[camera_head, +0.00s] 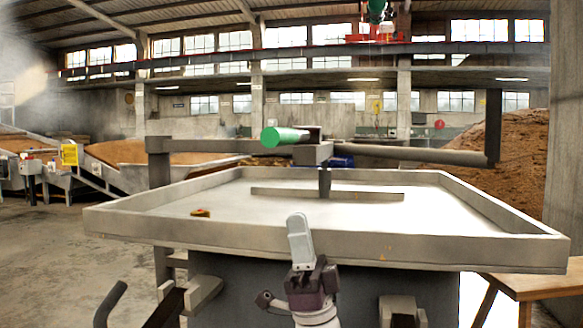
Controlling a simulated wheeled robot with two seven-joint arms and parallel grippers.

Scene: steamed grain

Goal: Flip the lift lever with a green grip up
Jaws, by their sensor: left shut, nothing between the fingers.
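The lever's green grip (285,136) is a bright green cylinder beyond the tray's middle. It lies roughly level and points left. Its right end meets a dark block (314,152) above a short post (324,182). My left gripper (299,240) rises from the bottom centre, in front of the near rim of the grey tray (210,230). It is shut with nothing in it, below the green grip in the picture and apart from it. My right gripper is not in view.
A low grey bar (325,194) crosses the tray bed. A small orange and dark thing (201,213) lies on the left of the bed. A wooden bench (530,287) stands at the lower right. A dark upright post (493,125) stands behind right. Floor at left is open.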

